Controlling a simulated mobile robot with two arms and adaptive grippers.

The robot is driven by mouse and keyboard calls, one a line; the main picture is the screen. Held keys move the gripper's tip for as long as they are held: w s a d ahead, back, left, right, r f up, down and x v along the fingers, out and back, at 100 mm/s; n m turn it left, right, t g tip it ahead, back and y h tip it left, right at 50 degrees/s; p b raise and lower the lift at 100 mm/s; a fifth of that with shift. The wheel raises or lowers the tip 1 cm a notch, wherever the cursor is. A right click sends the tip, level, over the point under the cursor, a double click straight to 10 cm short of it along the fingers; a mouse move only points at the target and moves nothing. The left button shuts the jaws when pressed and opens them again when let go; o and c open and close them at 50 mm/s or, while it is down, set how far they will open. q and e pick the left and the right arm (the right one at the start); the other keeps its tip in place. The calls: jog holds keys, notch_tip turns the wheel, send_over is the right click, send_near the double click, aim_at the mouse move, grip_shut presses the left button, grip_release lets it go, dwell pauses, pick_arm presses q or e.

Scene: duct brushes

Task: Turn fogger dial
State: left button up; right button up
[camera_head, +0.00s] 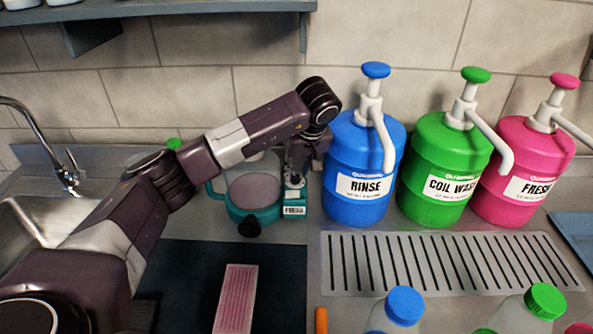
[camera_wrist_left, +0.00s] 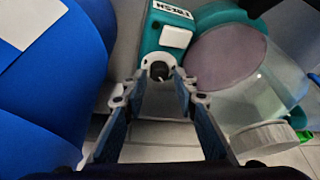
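The fogger is a teal machine (camera_head: 240,208) with a clear tank and a mauve disc, standing at the back of the counter. Its teal side box (camera_wrist_left: 165,22), labelled FRESH, shows in the left wrist view. On the box's near end is a black dial (camera_wrist_left: 160,71) in a white ring. My left gripper (camera_wrist_left: 160,80) is open, its fingertips on either side of the dial; I cannot tell whether they touch it. In the head view this gripper (camera_head: 297,172) points down at the box, and the dial is hidden. My right gripper is not in view.
Blue RINSE (camera_head: 348,205), green COIL WASH (camera_head: 432,208) and pink FRESH (camera_head: 508,208) pump jugs stand right of the fogger. The blue one is close to my gripper. A sink (camera_head: 22,225) is left.

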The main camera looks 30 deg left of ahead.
aim_at(295, 178)
pick_arm(q)
jog(key=shift+x, duration=1.05)
jog(key=shift+w+f, duration=0.15)
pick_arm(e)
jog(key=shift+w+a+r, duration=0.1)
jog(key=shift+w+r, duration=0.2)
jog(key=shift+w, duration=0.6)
pick_arm(q)
grip_shut()
jog(key=shift+n, duration=0.8)
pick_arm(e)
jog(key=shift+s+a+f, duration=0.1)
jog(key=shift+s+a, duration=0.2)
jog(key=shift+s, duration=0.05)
